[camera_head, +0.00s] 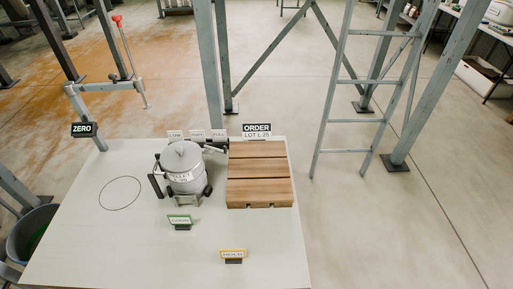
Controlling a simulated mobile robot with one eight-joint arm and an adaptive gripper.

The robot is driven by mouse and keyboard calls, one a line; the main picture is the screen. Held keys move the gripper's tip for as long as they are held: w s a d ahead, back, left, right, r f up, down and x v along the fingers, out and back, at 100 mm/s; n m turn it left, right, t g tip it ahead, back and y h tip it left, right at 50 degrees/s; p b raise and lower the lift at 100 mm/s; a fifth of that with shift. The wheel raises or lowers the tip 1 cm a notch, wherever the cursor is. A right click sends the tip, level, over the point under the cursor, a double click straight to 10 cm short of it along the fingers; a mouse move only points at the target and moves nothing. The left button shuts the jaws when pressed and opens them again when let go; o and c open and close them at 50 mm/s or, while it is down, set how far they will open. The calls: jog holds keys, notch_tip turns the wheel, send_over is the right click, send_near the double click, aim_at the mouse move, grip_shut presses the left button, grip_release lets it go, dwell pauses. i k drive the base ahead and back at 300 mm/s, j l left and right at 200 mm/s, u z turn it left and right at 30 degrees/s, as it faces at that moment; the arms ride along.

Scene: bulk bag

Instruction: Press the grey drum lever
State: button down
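A grey drum (184,163) with a lid and a small label stands on the pale table in the camera_head view. Dark upright parts, one of them a black bar (156,186), sit at its left side, and a dark arm-like part (216,150) reaches out behind it to the right. I cannot tell which of these is the lever. A separate grey post carries a thin rod with a red knob (117,19) at the back left. My gripper is not in view.
A slatted wooden pallet (259,172) stands right of the drum, with an ORDER sign (257,130) behind. A green sign (180,221) and a yellow sign (233,255) stand in front. A marked circle (120,193) on the left is empty. A ladder (355,90) stands beyond.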

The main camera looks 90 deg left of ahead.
aim_at(213, 150)
jog(key=i+j+u, duration=0.15)
jog(key=i+u, duration=0.75)
jog(key=i+l+u, duration=0.25)
jog(key=i+u, duration=0.2)
jog(key=i+l+u, duration=0.3)
jog(key=u, duration=0.15)
jog(key=i+j+u, duration=0.15)
jog(key=i+u, duration=0.15)
jog(key=u, duration=0.15)
jog(key=i+u, duration=0.35)
jog(key=u, duration=0.15)
jog(key=i+u, duration=0.45)
jog(key=i+l+u, duration=0.2)
jog(key=u, duration=0.3)
jog(key=i+l+u, duration=0.25)
jog(key=u, duration=0.2)
jog(key=i+l+u, duration=0.1)
jog(key=l+u, duration=0.15)
jog(key=u, duration=0.2)
jog(key=i+l+u, duration=0.1)
jog(key=l+u, duration=0.15)
jog(key=u, duration=0.25)
jog(key=l+u, duration=0.3)
jog(key=u, duration=0.15)
jog(key=l+u, duration=0.3)
jog(key=u, duration=0.2)
